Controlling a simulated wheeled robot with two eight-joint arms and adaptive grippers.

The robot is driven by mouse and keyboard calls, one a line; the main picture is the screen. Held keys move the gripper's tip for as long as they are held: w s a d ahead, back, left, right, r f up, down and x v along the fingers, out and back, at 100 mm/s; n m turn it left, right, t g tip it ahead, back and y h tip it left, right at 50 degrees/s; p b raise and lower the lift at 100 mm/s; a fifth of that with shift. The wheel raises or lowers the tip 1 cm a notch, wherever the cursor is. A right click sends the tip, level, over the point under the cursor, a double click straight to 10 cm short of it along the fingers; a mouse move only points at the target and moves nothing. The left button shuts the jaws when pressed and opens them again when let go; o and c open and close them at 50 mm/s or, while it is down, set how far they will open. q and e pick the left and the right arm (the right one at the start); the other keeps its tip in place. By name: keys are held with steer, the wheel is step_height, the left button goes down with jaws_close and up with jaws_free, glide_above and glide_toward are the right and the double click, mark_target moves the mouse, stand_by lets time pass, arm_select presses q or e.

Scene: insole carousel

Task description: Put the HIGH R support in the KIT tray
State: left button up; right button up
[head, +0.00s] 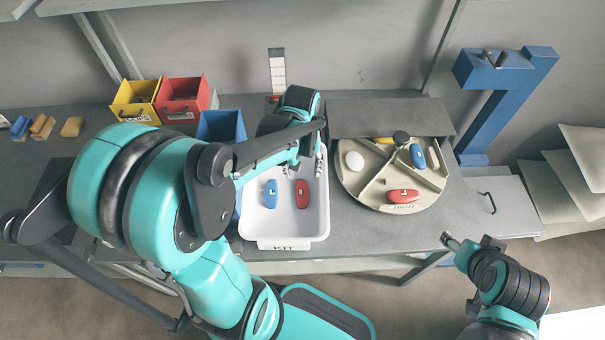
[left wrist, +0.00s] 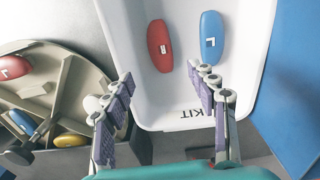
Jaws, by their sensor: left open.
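The white KIT tray (head: 292,243) stands on the table, also seen in the left wrist view (left wrist: 157,118). A red support (head: 302,193) and a blue support (head: 270,193) lie apart inside it. In the left wrist view the red one (left wrist: 160,46) has a white mark that looks like R, and the blue one (left wrist: 211,38) reads L. My left gripper (head: 306,166) is open and empty over the tray's far right part. My right gripper (head: 452,241) is in front of the table's edge; its jaws are too small to read.
The carousel (head: 375,190), labelled HIGH in front, holds a red support marked L (head: 403,196), a blue support (head: 418,156), a white round piece (head: 355,161) and a partly hidden yellow one (head: 383,140). Yellow (head: 135,101), red (head: 183,99) and blue (head: 222,126) bins stand left.

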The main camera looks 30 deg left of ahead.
arm_select(q)
steer(key=s+d+r+m+t, duration=0.5)
steer(key=d+r+m+t, duration=0.1)
steer(key=r, duration=0.3)
steer(key=shift+s+d+r+t, duration=0.15)
steer(key=shift+s+d+t, duration=0.05)
steer(key=shift+t, duration=0.4)
stand_by(0.8)
